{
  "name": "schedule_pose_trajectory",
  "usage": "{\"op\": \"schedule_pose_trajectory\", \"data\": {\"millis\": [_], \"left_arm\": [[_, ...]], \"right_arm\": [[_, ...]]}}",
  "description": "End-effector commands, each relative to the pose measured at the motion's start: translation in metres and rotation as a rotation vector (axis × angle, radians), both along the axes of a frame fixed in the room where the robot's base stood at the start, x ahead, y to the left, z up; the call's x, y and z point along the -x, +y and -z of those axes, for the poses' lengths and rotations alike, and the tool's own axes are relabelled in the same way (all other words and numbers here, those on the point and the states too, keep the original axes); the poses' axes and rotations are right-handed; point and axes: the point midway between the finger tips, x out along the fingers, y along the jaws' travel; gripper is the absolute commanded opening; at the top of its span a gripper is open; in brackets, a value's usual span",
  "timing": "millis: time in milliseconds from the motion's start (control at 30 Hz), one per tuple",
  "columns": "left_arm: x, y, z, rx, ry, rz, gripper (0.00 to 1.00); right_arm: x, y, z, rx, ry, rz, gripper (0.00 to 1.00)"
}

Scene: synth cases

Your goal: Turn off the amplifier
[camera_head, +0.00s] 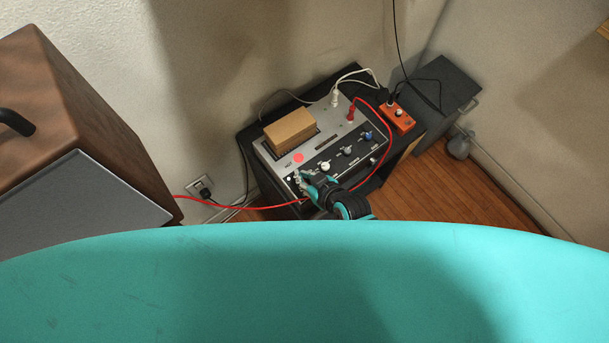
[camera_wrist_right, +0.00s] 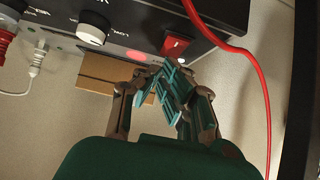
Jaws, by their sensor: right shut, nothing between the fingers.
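The amplifier (camera_head: 326,122) is a grey box with a dark front panel of several knobs, standing on a black stand. It also shows upside down along the top of the right wrist view (camera_wrist_right: 138,22). A red rocker switch (camera_wrist_right: 178,46) sits at the panel's end there; which way it is tipped I cannot tell. My right gripper (camera_head: 301,179) is at the amplifier's front left corner. In the wrist view its shut, empty fingertips (camera_wrist_right: 168,72) are just below the switch; whether they touch it I cannot tell. My left gripper is not in view.
A tan box (camera_head: 290,130) lies on the amplifier. A red cable (camera_head: 245,208) crosses in front of it from the brown cabinet (camera_head: 105,120). An orange pedal (camera_head: 397,117) is on its right. A black plug (camera_head: 204,194) is in the wall socket.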

Motion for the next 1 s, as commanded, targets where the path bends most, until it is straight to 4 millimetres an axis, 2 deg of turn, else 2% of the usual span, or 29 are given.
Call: {"op": "schedule_pose_trajectory", "data": {"millis": [667, 1000], "left_arm": [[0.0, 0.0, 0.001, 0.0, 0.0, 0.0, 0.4], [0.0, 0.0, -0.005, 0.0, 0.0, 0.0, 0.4]], "right_arm": [[-0.003, 0.002, 0.008, 0.001, 0.003, 0.001, 0.0], [0.007, -0.005, 0.009, 0.005, 0.007, -0.001, 0.0]]}}
